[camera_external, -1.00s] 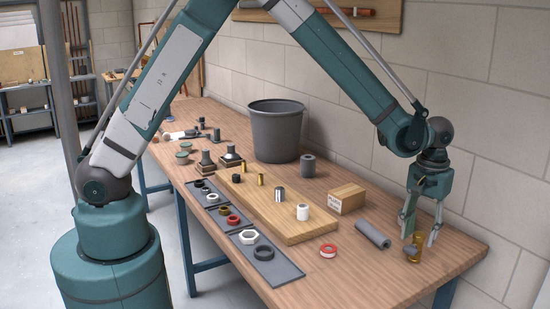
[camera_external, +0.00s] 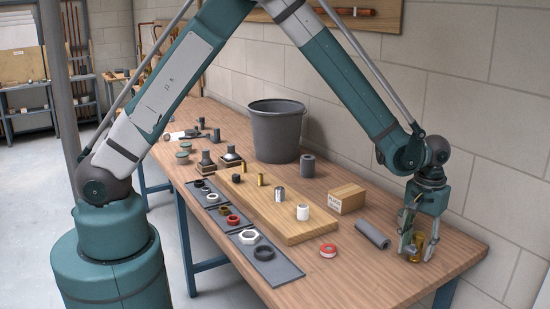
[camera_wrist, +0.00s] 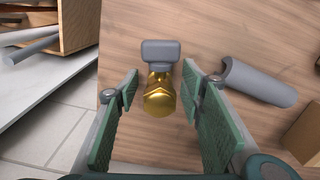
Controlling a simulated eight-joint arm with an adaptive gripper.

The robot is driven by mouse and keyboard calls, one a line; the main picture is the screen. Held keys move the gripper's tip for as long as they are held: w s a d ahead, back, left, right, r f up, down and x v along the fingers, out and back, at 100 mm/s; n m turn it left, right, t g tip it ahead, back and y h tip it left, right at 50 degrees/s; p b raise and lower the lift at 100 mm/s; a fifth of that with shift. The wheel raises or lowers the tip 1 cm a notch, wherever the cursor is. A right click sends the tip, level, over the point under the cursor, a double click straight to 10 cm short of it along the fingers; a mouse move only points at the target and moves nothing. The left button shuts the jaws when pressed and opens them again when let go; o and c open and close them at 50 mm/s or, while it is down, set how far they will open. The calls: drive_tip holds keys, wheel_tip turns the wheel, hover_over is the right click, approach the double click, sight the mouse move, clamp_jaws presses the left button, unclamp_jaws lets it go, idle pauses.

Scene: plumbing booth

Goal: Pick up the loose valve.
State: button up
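The loose valve (camera_external: 419,241) stands near the right end of the workbench. In the wrist view the valve (camera_wrist: 159,98) has a brass hex body and a grey block-shaped handle at its far side. My gripper (camera_external: 417,252) points down over the valve with its fingers low, near the bench top. In the wrist view my gripper (camera_wrist: 160,82) is open, with one finger on each side of the brass body. Gaps show between the fingers and the brass, so it is not clasped. The fingers partly hide the valve in the external view.
A grey pipe piece (camera_external: 372,235) lies just left of my gripper; it also shows in the wrist view (camera_wrist: 258,83). A cardboard box (camera_external: 347,198), a red-and-white tape roll (camera_external: 328,250) and a wooden board (camera_external: 285,222) with fittings are farther left. The block wall rises behind.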

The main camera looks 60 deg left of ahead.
sight(420, 233)
drive_tip(key=shift+f, duration=0.75)
drive_tip(key=c, duration=1.1)
drive_tip(key=shift+r, duration=0.15)
drive_tip(key=shift+r, duration=4.9)
